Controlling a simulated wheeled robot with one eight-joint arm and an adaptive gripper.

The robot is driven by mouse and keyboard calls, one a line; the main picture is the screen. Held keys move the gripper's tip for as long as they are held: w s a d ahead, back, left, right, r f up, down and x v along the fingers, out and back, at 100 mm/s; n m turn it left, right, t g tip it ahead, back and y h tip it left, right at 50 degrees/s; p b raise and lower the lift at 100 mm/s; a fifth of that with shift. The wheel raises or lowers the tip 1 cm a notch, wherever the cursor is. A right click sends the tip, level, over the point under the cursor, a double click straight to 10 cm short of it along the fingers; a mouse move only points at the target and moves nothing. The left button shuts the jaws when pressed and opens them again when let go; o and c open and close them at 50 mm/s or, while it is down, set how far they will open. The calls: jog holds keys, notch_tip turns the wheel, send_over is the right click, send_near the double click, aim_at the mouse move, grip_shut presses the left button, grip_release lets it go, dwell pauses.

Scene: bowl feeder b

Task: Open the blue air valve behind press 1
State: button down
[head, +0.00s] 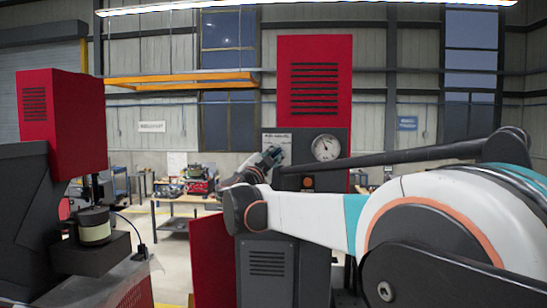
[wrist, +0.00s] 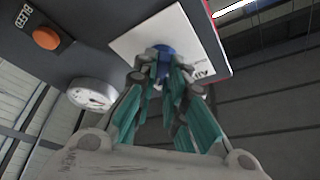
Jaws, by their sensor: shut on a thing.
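The blue air valve (wrist: 164,50) shows in the wrist view as a small blue piece between my fingertips, in front of a white label plate. My gripper (wrist: 162,62) is shut on it, with the fingers hiding most of its shape. In the head view my gripper (head: 272,156) reaches the white plate (head: 277,139) on the dark panel of the red cabinet. The valve itself is hidden there behind the fingers. How far the valve is turned cannot be told.
A round gauge (head: 325,147) sits right of the valve plate. An orange button (head: 308,183) marked BLEED in the wrist view is below it. A red and dark machine (head: 62,110) stands at the left. Workbenches (head: 182,199) are behind, with open floor between.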

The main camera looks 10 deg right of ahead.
jog(key=shift+r, duration=0.25)
jog(key=c, duration=1.6)
grip_release()
jog(key=shift+a, duration=0.1)
jog(key=shift+c, duration=0.2)
jog(key=shift+w+d+f, duration=0.15)
jog(key=shift+d+f, duration=0.05)
jog(key=shift+a, duration=0.1)
jog(key=v, duration=0.7)
jog(key=shift+s, duration=0.25)
jog(key=shift+f, duration=0.1)
